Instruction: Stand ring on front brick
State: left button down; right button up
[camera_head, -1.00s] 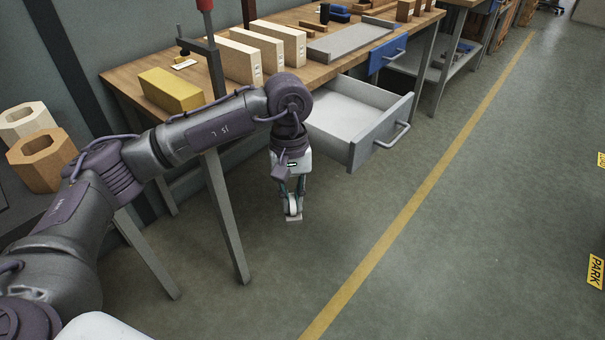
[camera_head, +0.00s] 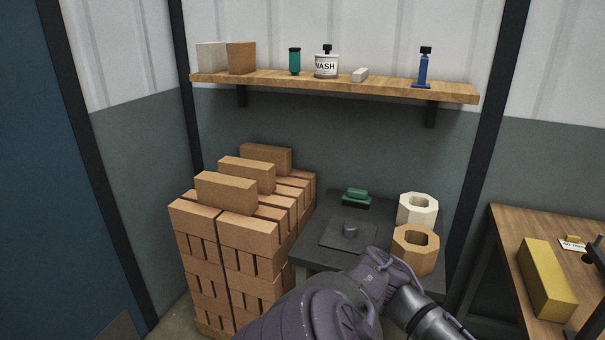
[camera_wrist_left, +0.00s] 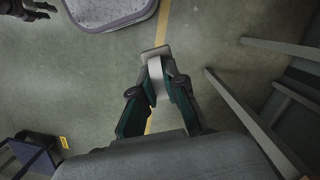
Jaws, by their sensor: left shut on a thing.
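Three loose bricks lie in a row on top of the brick stack (camera_head: 250,240) in the head view: the front brick (camera_head: 226,190), a middle one (camera_head: 246,174) and a back one (camera_head: 266,158). The front brick's top is bare. My left gripper (camera_wrist_left: 155,75) is out of the head view. In the left wrist view it is shut on a small pale grey piece (camera_wrist_left: 155,54), held above the floor; I cannot tell from this angle if it is a ring. Part of my right gripper (camera_wrist_left: 38,9) shows at the wrist view's upper left corner.
Right of the stack, a dark table (camera_head: 312,240) carries a plate with a peg (camera_head: 350,231), a green item (camera_head: 356,197) and two hollow octagonal blocks, white (camera_head: 404,212) and tan (camera_head: 404,260). A wooden shelf (camera_head: 330,87) hangs above. A workbench (camera_head: 507,246) stands at right.

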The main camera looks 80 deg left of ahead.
aim_at(224, 179)
jog(key=k+j+u, duration=0.45)
jog(key=j+u, duration=0.2)
jog(key=k+j+u, duration=0.15)
jog(key=j+u, duration=0.2)
